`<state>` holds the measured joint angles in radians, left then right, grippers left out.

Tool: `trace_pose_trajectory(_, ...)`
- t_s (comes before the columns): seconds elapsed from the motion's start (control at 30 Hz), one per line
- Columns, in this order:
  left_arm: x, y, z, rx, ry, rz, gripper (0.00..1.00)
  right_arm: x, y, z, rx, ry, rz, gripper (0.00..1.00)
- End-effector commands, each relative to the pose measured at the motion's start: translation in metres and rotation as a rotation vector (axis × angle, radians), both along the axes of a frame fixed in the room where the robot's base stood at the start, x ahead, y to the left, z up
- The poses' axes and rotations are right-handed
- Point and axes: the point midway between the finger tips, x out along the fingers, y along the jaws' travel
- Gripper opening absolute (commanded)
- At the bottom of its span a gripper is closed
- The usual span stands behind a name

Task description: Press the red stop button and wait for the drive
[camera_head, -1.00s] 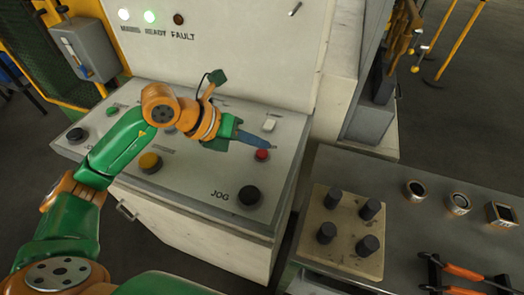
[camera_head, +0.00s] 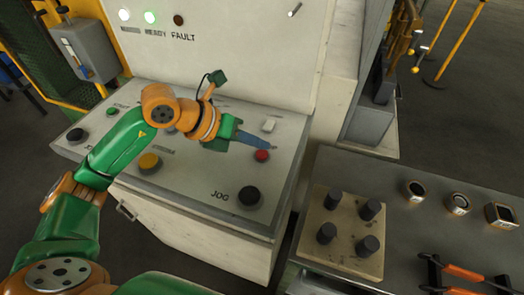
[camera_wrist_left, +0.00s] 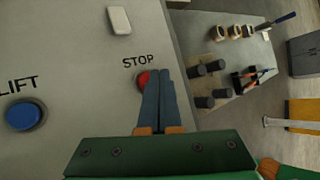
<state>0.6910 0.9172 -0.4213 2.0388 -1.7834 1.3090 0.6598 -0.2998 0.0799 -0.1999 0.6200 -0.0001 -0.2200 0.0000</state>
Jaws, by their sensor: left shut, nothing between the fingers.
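The red stop button (camera_head: 262,156) sits on the sloping top of the control console, at its right side. In the left wrist view the red button (camera_wrist_left: 142,79) shows just left of my fingers, below the word STOP, and is partly hidden by them. My left gripper (camera_head: 270,147) is shut and empty, its blue-grey fingertips just above and beside the button. It also shows in the left wrist view (camera_wrist_left: 162,74). I cannot tell whether the fingertips touch the button. My right gripper is not in view.
A black JOG knob (camera_head: 248,196), a yellow button (camera_head: 149,162) and a white switch (camera_head: 269,125) are on the console. A blue LIFT button (camera_wrist_left: 24,115) is there too. White and green lamps glow; the FAULT lamp (camera_head: 179,20) is dark. A bench stands at right.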

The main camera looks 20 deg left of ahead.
Motion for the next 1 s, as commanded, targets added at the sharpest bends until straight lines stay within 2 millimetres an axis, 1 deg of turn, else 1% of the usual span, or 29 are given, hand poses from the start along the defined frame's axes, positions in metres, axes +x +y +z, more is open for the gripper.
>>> trace_pose_trajectory(0.43,0.000,0.000,0.000,0.000,0.000,0.000,0.00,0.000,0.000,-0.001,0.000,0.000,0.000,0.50)
trace_pose_trajectory(0.7,0.000,0.000,-0.010,0.000,0.000,0.000,0.00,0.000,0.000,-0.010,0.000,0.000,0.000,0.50)
trace_pose_trajectory(1.0,0.000,0.000,-0.009,0.000,0.000,0.000,0.00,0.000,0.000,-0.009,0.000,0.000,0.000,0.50)
